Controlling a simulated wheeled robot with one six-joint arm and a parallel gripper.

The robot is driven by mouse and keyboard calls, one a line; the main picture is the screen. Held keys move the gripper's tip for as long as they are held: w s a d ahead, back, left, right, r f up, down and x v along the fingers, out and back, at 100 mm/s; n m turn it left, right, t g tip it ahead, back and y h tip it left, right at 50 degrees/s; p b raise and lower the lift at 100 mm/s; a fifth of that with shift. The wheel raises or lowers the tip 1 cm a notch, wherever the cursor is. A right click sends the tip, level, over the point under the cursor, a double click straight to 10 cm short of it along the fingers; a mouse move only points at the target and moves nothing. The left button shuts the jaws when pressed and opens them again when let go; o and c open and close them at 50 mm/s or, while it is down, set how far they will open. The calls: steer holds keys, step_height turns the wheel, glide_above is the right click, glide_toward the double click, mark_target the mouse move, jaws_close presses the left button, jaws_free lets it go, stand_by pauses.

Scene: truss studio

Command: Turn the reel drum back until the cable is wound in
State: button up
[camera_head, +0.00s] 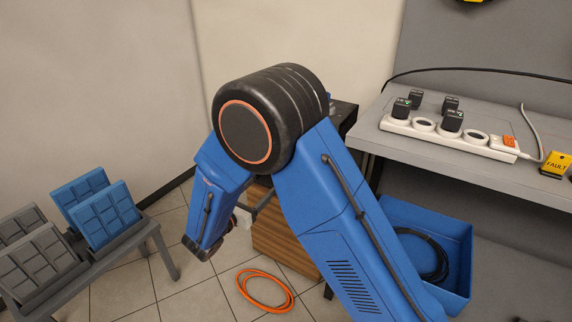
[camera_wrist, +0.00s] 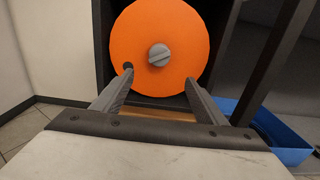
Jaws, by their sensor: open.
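The reel drum is an orange disc (camera_wrist: 160,30) with a grey slotted hub (camera_wrist: 159,55) at its middle, upright in a dark frame in the wrist view. A small dark hole or knob (camera_wrist: 128,66) sits low on its left side. My gripper (camera_wrist: 158,82) is open in front of the lower part of the disc, with nothing between its fingers. I cannot tell whether the fingers touch the disc. An orange cable (camera_head: 265,290) lies in a loop on the tiled floor in the head view. My arm hides the reel in the head view.
A grey bench (camera_head: 450,165) at the right carries a white power strip (camera_head: 450,139) with several black plugs. A blue bin (camera_head: 448,235) holding a coiled black cable (camera_head: 430,255) stands below. A rack (camera_head: 95,262) with grey and blue panels is at the left. Floor around the orange loop is clear.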

steer(key=x, duration=1.7)
steer(key=shift+w, duration=0.15)
steer(key=shift+c, duration=0.2)
steer(key=shift+f, duration=0.1)
steer(key=c, duration=1.4)
steer(key=shift+c, duration=0.2)
